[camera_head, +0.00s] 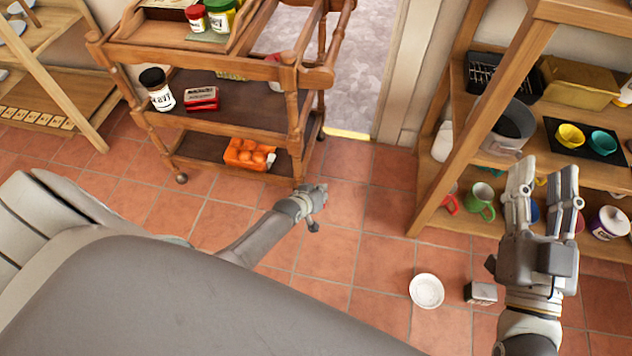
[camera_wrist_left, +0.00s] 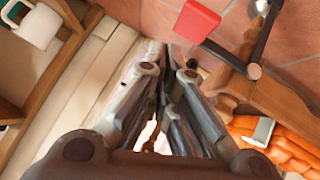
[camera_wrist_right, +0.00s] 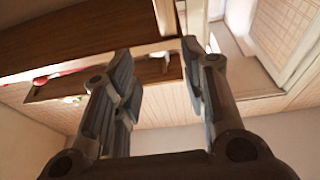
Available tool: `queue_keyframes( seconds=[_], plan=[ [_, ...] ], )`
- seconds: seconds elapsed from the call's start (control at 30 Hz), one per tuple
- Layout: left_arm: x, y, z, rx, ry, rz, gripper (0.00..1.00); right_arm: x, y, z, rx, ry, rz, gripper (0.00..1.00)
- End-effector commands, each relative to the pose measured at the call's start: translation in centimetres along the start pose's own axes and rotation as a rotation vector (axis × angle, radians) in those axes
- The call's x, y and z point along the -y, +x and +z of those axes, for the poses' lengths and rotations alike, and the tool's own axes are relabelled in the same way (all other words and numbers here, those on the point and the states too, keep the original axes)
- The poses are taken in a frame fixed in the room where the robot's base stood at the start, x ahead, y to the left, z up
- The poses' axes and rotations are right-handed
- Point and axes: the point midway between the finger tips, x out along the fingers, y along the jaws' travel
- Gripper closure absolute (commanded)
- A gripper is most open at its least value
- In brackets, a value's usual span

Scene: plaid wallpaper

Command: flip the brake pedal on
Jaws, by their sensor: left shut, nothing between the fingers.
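A flat red pedal (camera_wrist_left: 197,20) on a dark metal arm shows at the top of the left wrist view, beside a wooden leg of the cart. In the head view only a small red patch shows at my left gripper (camera_head: 318,194), and I cannot tell if it is the pedal. My left gripper is shut and empty, low by the cart's near right corner; its fingertips (camera_wrist_left: 164,52) appear apart from the pedal. Whether the pedal is up or down is unclear. My right gripper (camera_head: 542,172) is open and empty, in front of the right shelf.
The wooden cart (camera_head: 235,105) carries jars, a red box and an orange basket (camera_head: 250,154). A wooden shelf (camera_head: 440,180) with mugs and bowls stands at the right. A white bowl (camera_head: 426,291) and a small box (camera_head: 481,293) lie on the tiled floor. Floor between cart and shelf is clear.

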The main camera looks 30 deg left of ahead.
Motion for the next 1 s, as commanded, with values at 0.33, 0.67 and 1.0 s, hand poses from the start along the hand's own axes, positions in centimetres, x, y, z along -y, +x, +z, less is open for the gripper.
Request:
queue_keyframes(
  seconds=[0.33, 0.67, 1.0],
  plan=[
    [-0.6, -1.1, -0.8, 0.0, 0.0, 0.001, 1.0, -0.8, -1.2, 5.1, 0.3, -0.008, 0.016, 0.6],
    [-1.1, -2.9, -0.8, 0.0, -0.002, 0.001, 1.0, -1.5, -4.2, 9.6, 0.585, -0.011, 0.034, 0.6],
    [-1.5, -4.8, -0.6, 0.0, 0.0, 0.0, 1.0, -2.2, -8.8, 13.2, 0.88, -0.011, 0.053, 0.6]
  ],
)
